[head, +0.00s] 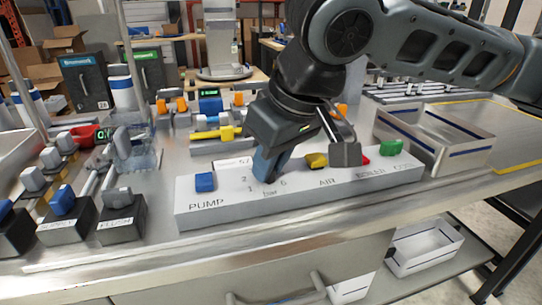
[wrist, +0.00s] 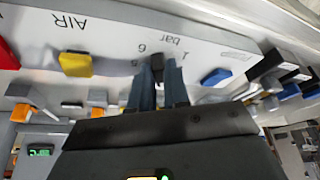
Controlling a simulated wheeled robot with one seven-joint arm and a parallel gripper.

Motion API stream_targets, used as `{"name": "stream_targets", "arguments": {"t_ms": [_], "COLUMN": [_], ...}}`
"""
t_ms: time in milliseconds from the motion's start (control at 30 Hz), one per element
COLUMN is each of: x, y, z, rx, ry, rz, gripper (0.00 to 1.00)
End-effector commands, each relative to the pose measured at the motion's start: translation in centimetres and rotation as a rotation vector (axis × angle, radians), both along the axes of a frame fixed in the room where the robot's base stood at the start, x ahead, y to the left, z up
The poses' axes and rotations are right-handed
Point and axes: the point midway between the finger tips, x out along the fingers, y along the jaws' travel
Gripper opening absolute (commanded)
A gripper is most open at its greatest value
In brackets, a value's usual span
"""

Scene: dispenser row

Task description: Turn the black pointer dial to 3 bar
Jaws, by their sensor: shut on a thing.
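The black pointer dial (wrist: 157,62) shows between my fingertips in the wrist view, on the pale front of a console (head: 330,190). My gripper (head: 267,172) is shut on the dial; its blue-grey fingers also show in the wrist view (wrist: 158,84). In the head view the fingers hide the dial. Scale marks 1, 2 and 6 and the word bar (head: 268,192) show around it. In the wrist view 1, bar, 6 and probably 5 are readable. The 3 mark is hidden, and I cannot tell which mark the pointer faces.
On the same console, a blue switch (head: 204,182) at PUMP stands left of the dial. A yellow one (head: 316,160) at AIR, a red one and a green one (head: 392,147) stand right. Blocks with knobs (head: 63,215) stand left, and an open metal tray (head: 440,140) right.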

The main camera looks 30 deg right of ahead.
Motion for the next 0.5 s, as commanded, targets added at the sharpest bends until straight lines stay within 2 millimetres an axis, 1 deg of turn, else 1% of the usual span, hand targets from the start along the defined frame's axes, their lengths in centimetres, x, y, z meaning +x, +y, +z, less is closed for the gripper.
{"name": "stream_targets", "arguments": {"t_ms": [200, 500], "x": [-0.03, -0.04], "y": [0.05, 0.02], "z": [-0.01, -0.04], "rx": [0.000, 0.000], "ry": [0.001, 0.002], "rz": [-0.035, -0.039], "gripper": [0.00, 0.00]}}
